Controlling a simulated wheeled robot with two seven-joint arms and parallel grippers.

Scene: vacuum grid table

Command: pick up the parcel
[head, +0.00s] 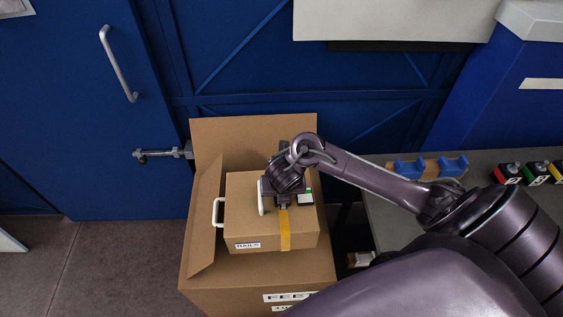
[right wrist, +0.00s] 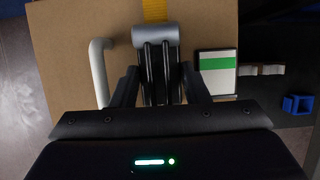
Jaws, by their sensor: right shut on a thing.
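The parcel (head: 262,222) is a brown cardboard box with a yellow strip, a white side handle, a small printed label and a green-and-white label on top. It sits in or just over the opening of a larger open carton (head: 212,279); I cannot tell whether it touches the carton. My right gripper (head: 282,199) is above the parcel's top and shut on it at the yellow strip. In the right wrist view, the closed fingers (right wrist: 158,72) meet a grey rounded piece over the parcel's top (right wrist: 75,60); the exact grip is hidden. My left gripper is not in view.
The carton's flaps stand up at its back and left. A blue door (head: 90,110) with a metal handle and a blue braced wall are behind. A grey table (head: 400,215) at right holds a blue-and-wood holder (head: 428,167) and several coloured blocks.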

